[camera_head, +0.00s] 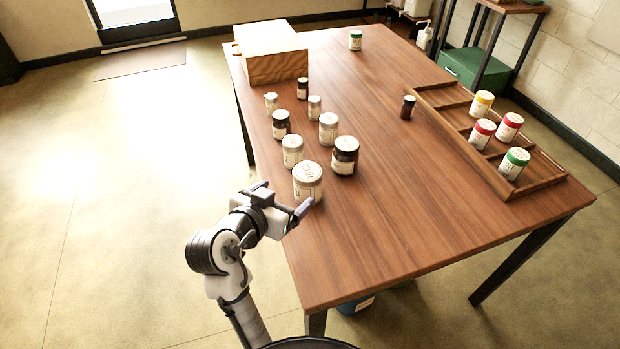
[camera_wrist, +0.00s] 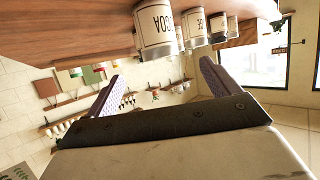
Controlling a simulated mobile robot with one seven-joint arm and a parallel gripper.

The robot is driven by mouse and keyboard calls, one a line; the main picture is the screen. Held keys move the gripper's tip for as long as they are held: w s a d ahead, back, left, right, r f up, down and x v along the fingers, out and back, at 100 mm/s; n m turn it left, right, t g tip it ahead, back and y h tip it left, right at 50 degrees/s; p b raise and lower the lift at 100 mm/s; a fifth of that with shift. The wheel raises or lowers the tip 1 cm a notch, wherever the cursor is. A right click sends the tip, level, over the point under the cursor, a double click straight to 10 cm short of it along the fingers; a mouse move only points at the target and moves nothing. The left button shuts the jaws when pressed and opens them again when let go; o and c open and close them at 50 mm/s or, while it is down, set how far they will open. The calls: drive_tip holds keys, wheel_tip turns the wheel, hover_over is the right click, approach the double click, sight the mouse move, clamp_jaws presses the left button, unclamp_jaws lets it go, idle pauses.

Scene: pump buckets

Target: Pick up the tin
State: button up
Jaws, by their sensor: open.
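Several cream-coloured tins and dark jars stand on the wooden table; the task does not say which is the tin. The nearest is a large cream tin (camera_head: 308,183) with lettering on its lid, upright near the table's left edge. In the tilted wrist view the large cream tin (camera_wrist: 157,30) shows letters ending in "COA", above and beyond the fingers. My gripper (camera_head: 282,197) is open and empty beside this tin, at the table's left edge. Its two purple fingers (camera_wrist: 160,72) are spread apart in the wrist view, with nothing between them. A gap to the tin cannot be judged exactly.
A dark jar (camera_head: 344,156) and a cream tin (camera_head: 292,151) stand close behind the nearest tin. A wooden box (camera_head: 272,68) sits at the far left. A divided wooden tray (camera_head: 541,182) with colour-lidded jars lies at right. The table's near middle is clear.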

sight(308, 177)
drive_tip(key=p+x, duration=0.1)
drive_tip(key=x, duration=0.5)
drive_tip(key=shift+w+d+f, duration=0.15)
drive_tip(key=shift+w, duration=0.15)
drive_tip(key=shift+p+x, duration=1)
drive_tip(key=shift+x, duration=1.75)
drive_tip(key=shift+s+d, duration=0.15)
drive_tip(key=shift+c, duration=0.2)
drive_tip(key=c, duration=1.2)
drive_tip(key=shift+o, duration=0.2)
